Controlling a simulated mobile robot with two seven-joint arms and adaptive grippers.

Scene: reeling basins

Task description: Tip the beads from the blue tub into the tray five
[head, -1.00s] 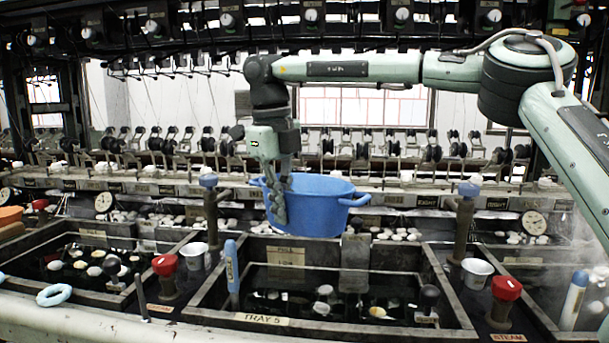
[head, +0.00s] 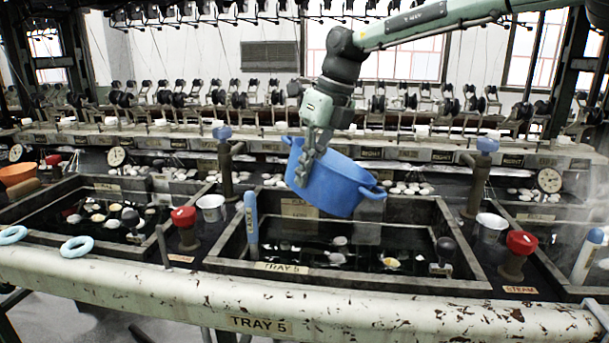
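The blue tub (head: 338,184) hangs in the air over the back part of tray five (head: 375,276), tilted with its right side lower. My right gripper (head: 303,172) is shut on the tub's left rim and handle area. The beads inside the tub are hidden by its wall. Tray five is a dark water-filled basin with a grey frame and a "TRAY 5" label. Several pale and yellowish round pieces lie in its water. My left gripper is not in view.
Red-topped steam valves (head: 185,228) (head: 519,252) and white cups (head: 211,206) (head: 490,226) flank the basin. Dark posts (head: 480,178) stand behind. Two pale blue rings (head: 77,246) lie on the left front rail.

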